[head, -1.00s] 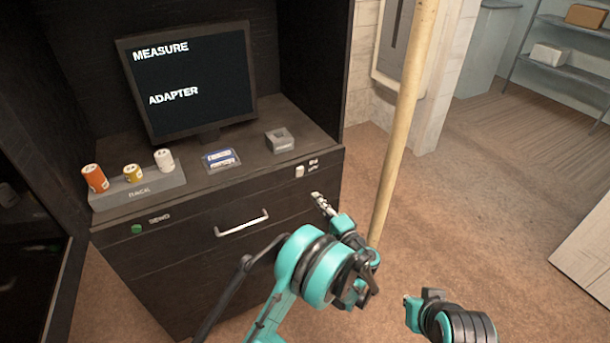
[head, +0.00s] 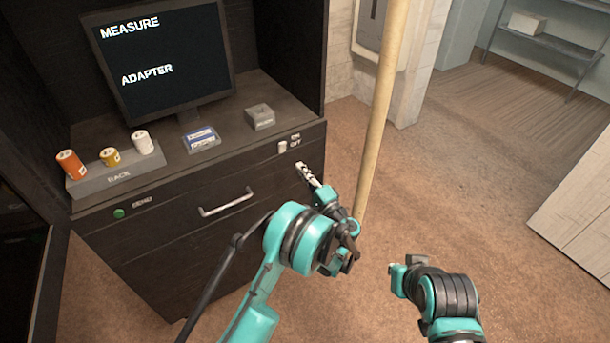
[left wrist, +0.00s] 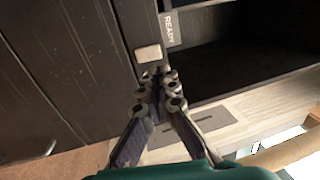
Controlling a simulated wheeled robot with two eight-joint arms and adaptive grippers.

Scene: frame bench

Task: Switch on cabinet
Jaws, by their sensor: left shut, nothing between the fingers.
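The dark cabinet (head: 170,245) stands at the left in the head view. My left gripper (head: 301,167) is shut and empty, just below and right of the switch in the picture. In the left wrist view the shut fingertips (left wrist: 160,75) point at the white switch (left wrist: 148,53), with a small gap seeming to remain. My right gripper (head: 394,268) is low at the right, away from the cabinet; its finger state is unclear.
A monitor (head: 165,60) reads MEASURE and ADAPTER. A rack (head: 118,178) with several cylinders, a blue-and-white item (head: 201,138) and a grey block (head: 260,117) are on the cabinet top. A drawer handle (head: 226,203) and green button (head: 118,213) are on the front. A pole (head: 378,120) stands right of my left gripper.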

